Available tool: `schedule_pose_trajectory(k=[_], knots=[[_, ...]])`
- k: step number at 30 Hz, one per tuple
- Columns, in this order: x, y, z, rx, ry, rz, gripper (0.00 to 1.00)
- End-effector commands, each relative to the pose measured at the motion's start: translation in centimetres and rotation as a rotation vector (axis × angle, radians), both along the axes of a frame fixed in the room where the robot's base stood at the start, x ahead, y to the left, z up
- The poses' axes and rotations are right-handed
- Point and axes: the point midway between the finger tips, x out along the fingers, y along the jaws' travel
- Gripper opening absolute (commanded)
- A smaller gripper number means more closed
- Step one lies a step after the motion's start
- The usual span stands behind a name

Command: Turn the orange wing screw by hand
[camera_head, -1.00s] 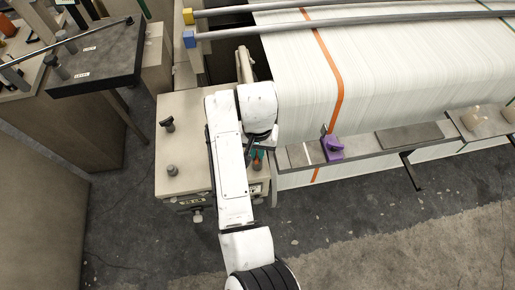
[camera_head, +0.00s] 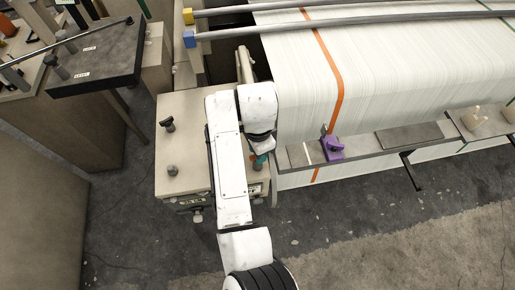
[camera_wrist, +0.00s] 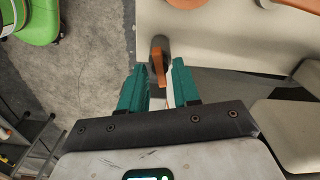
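The orange wing screw (camera_wrist: 158,66) shows in the wrist view as an upright orange wing on a dark round boss, at the edge of a pale beige panel. My gripper (camera_wrist: 160,78) has two teal fingers, one on each side of the wing, with gaps visible; contact cannot be made out. The gripper is open. In the head view my gripper (camera_head: 258,161) is small beside the beige machine box (camera_head: 185,150), below the white wrist, and the screw cannot be told apart there.
A purple clamp (camera_head: 334,147) sits on the loom's front rail, right of my arm. Dark knobs (camera_head: 172,170) stand on the box top. A dark-topped table (camera_head: 98,65) is at upper left. Floor is open in front. A green rounded object (camera_wrist: 40,22) shows in the wrist view.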

Motion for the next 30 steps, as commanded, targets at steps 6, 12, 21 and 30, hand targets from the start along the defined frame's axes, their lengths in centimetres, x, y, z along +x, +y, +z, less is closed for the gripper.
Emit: schedule_pose_trajectory(k=[6, 12, 21, 30], knots=[[0.0, 0.0, 0.1, 0.000, 0.000, 0.002, 0.37], [0.1, 0.1, 0.9, 0.001, -0.003, 0.002, 0.37], [0.1, 0.1, 3.6, 0.002, -0.003, 0.003, 0.37], [0.1, 0.0, 5.9, 0.000, -0.002, 0.002, 0.37]])
